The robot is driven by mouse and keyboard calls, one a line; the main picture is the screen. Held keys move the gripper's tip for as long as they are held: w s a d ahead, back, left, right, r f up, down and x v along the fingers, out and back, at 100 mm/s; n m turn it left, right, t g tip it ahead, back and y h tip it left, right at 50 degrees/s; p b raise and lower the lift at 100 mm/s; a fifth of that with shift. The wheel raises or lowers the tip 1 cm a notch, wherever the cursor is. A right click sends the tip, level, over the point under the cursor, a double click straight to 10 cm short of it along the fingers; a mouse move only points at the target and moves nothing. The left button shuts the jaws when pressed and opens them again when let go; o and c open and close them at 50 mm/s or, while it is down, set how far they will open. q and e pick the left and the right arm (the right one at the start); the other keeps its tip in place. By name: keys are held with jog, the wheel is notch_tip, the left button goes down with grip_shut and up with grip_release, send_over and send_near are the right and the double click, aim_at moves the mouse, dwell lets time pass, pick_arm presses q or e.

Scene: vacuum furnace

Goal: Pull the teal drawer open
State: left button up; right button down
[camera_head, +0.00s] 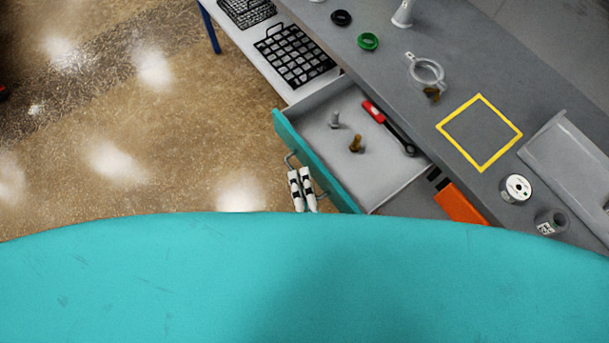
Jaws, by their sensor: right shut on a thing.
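The teal drawer (315,160) is pulled out from under the grey workbench, and its grey inside shows. A grey metal handle (290,157) is fixed to its teal front. My right gripper (302,182) is shut on the handle, with its white and black fingers at the handle's middle. The rest of the right arm is hidden. My left gripper is not in view.
In the drawer lie a grey bolt (335,120), a brass bolt (356,143) and a red and black tool (388,126). The workbench (400,90) holds a yellow square frame (446,122) and a green ring (368,41). The floor (130,130) left of the drawer is clear.

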jog(key=c, duration=1.4)
grip_release()
jog(key=v, duration=1.2)
jog(key=shift+f, duration=0.1)
